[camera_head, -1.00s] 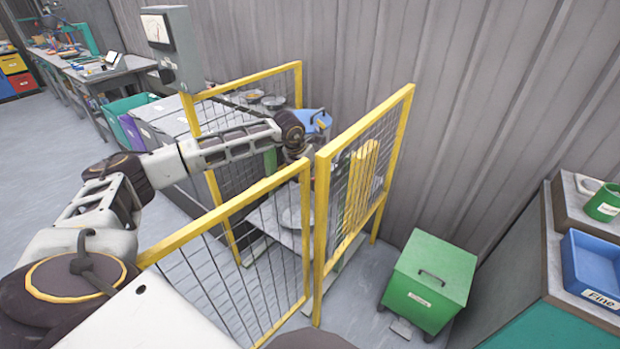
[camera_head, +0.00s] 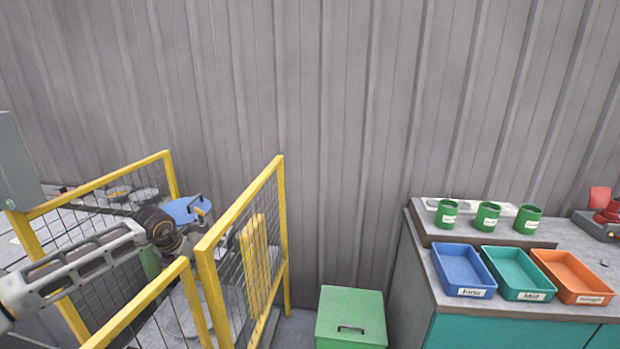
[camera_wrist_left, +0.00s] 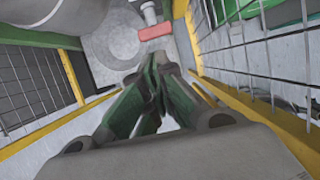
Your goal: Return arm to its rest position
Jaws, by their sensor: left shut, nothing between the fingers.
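My left arm comes in from the left in the head view and reaches over the yellow-framed mesh fence (camera_head: 205,290) into the enclosure. Its gripper is hidden behind the wrist and fence there. In the left wrist view the left gripper (camera_wrist_left: 158,85) shows its green fingers together, with nothing held. Below it are a round grey disc or plate (camera_wrist_left: 108,42) and a small red part (camera_wrist_left: 155,32). My right arm is not in view.
Fence panels with yellow posts (camera_wrist_left: 235,100) stand close on both sides of the left gripper. A green lidded bin (camera_head: 350,318) stands right of the fence. A bench carries blue (camera_head: 462,268), teal (camera_head: 515,270) and orange (camera_head: 570,272) trays and green cups (camera_head: 487,216).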

